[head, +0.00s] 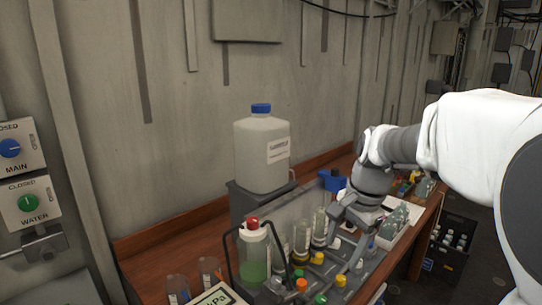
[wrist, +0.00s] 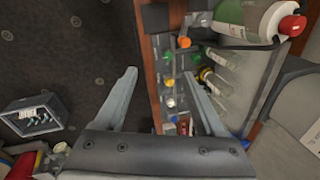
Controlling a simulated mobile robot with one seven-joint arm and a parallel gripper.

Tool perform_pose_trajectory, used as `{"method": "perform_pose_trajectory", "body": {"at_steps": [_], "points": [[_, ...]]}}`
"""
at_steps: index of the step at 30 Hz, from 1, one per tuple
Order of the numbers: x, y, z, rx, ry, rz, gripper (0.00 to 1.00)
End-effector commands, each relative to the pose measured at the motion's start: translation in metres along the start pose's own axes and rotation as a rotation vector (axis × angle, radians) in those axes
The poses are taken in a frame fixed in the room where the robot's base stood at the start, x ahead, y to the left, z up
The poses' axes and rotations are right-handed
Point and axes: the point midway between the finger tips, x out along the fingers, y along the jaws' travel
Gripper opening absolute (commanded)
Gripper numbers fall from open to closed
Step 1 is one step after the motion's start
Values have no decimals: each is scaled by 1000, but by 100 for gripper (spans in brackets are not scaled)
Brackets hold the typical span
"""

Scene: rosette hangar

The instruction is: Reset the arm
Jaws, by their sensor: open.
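My arm reaches in from the right in the head view, with its wrist bent down over the front part of the wooden table (head: 205,243). My gripper (wrist: 163,82) is open in the wrist view, with nothing between its fingers. The left finger shows over the dark floor and the right finger over the row of small coloured caps, with the table's front edge (wrist: 152,88) between them. In the head view my gripper is close to the bottles, and I cannot tell whether it touches any of them.
A bottle of green liquid with a red cap (head: 254,258) stands left of my gripper, near several clear yellow-capped bottles. A large blue-capped jug (head: 262,152) stands behind on a dark block. A dark crate (head: 450,243) is on the floor at right.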

Motion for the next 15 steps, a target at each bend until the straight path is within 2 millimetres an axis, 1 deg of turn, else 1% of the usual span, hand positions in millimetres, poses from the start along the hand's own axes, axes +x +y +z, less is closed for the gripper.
{"method": "perform_pose_trajectory", "body": {"at_steps": [1, 6, 12, 15], "points": [[-10, 9, 8, -50, 7, -20, 72], [-32, 37, 34, -248, 46, -63, 72], [-50, 72, 63, -485, 120, -93, 72], [-54, 90, 77, -604, 164, -97, 72]]}}
